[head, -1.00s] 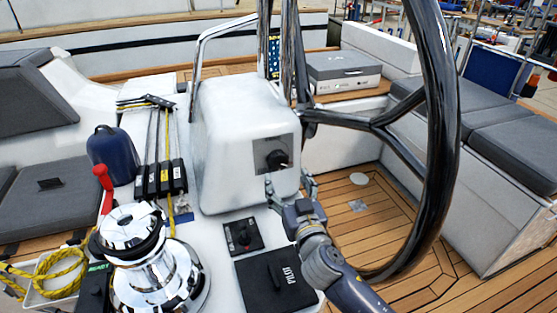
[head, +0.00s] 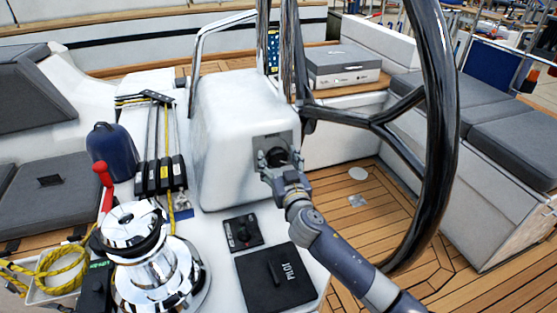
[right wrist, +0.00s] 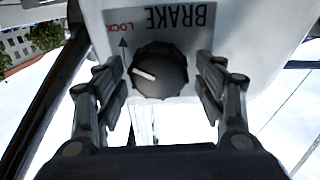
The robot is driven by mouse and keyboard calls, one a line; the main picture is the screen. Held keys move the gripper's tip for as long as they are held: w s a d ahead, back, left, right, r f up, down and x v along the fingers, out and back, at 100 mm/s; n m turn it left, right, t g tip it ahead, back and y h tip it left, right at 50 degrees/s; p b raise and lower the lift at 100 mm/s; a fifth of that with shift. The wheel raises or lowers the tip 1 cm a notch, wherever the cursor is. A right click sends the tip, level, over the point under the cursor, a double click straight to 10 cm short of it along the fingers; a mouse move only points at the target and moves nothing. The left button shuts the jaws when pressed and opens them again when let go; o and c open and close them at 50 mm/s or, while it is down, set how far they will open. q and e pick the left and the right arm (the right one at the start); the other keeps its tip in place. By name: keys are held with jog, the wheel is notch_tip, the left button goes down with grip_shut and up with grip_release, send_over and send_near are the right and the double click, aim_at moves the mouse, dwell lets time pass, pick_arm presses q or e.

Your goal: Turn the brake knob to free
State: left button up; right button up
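The brake knob (right wrist: 158,70) is black and ribbed with a white pointer line, on a grey plate marked BRAKE (right wrist: 180,18) and LOCK in red. In the right wrist view the lettering is upside down, and the pointer is turned to the left, off the small arrow by LOCK. In the head view the knob (head: 274,156) sits on the side of the white pedestal (head: 230,130). My right gripper (right wrist: 160,85) is open, one finger on each side of the knob, with gaps visible. My left gripper is not in view.
The large black wheel (head: 440,130) stands right of the pedestal, beside my right arm. A chrome winch (head: 150,270), a black PILOT panel (head: 275,278) and a smaller knob panel (head: 242,233) are in front. Wooden floor lies open to the right.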

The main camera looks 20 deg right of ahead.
jog(key=c, duration=0.7)
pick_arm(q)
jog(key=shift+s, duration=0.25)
